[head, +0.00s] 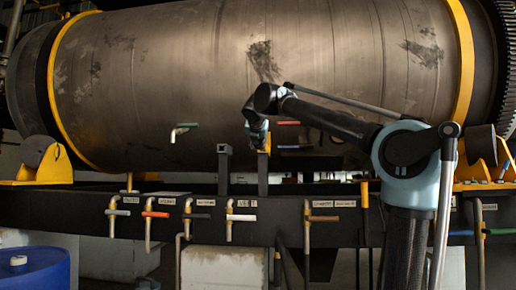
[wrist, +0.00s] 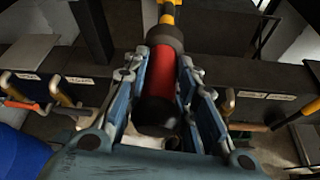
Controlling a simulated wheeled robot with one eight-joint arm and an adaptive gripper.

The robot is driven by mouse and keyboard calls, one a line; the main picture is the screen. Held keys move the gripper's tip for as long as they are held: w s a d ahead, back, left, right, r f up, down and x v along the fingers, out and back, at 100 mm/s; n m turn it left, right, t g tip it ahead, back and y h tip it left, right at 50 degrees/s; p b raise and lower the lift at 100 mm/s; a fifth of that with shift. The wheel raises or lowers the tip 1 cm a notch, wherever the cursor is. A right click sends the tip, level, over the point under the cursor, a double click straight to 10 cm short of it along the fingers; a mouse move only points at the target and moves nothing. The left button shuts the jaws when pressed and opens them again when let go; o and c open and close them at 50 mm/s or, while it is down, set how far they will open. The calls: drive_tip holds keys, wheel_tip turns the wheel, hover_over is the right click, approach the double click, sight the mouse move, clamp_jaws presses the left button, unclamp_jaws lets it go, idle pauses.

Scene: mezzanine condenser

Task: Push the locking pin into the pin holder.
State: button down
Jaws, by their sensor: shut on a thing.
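A red cylinder with black ends and a yellow tip, which looks like the locking pin (wrist: 160,82), lies between the fingers of my gripper (wrist: 164,64) in the wrist view. My gripper is shut on it. In the head view my gripper (head: 258,130) is small and dark, above a dark square post. A bit of yellow (head: 265,144) shows just below it. The pin holder is not clearly seen; I cannot tell whether the yellow tip touches or enters it.
A second dark upright post (head: 224,168) stands just left of my gripper. A large metal drum (head: 190,80) fills the background. Several valves with coloured handles line the black beam (head: 82,208). A blue barrel (head: 38,270) stands at the lower left.

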drive_tip(key=s, duration=1.5)
drive_tip(key=shift+a, duration=0.3)
idle(0.6)
